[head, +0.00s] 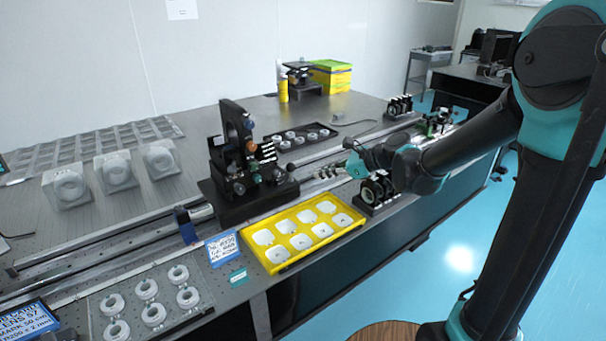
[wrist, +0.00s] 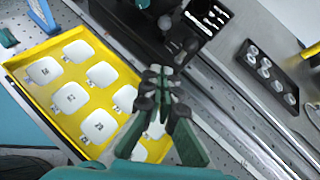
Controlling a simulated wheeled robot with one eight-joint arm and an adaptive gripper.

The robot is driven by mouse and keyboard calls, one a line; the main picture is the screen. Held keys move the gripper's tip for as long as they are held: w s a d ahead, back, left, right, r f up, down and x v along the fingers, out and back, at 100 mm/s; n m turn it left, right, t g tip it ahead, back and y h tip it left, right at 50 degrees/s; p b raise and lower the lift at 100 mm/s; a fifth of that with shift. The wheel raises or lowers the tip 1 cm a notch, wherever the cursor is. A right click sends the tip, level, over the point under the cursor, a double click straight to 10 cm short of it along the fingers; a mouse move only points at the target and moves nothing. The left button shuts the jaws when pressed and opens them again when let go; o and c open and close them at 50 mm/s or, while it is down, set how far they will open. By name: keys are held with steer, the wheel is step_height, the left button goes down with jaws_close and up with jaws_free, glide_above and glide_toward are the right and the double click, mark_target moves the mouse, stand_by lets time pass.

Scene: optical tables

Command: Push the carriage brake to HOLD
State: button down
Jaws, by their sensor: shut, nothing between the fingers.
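The black carriage (head: 250,203) sits across the rails at the middle of the table and carries an upright optical mount. In the wrist view its black body (wrist: 125,30) fills the top middle, with a round dark knob (wrist: 165,22) on its near side. I cannot tell which part is the brake lever or read a HOLD mark. My gripper (head: 326,173) is shut and empty, to the right of the carriage. In the wrist view its fingertips (wrist: 161,72) are together, below the carriage in the picture. I cannot judge their height over the table.
A yellow tray (head: 270,259) of white pieces lies in front of the carriage. Long rails (head: 140,237) run along the table. A black lens holder (head: 377,190) stands close to my arm. A dark tray (wrist: 252,62) of round parts lies behind the rails.

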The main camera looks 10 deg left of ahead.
mark_target(274, 176)
steer(key=a+r+x, duration=0.1)
steer(key=r+x, duration=0.1)
steer(key=x, duration=1)
steer(key=shift+a+r, duration=0.15)
steer(key=shift+a, duration=0.15)
steer(key=shift+s, duration=0.1)
steer(key=shift+a+r+h, duration=0.1)
steer(key=shift+r+h, duration=0.1)
steer(key=shift+h, duration=0.1)
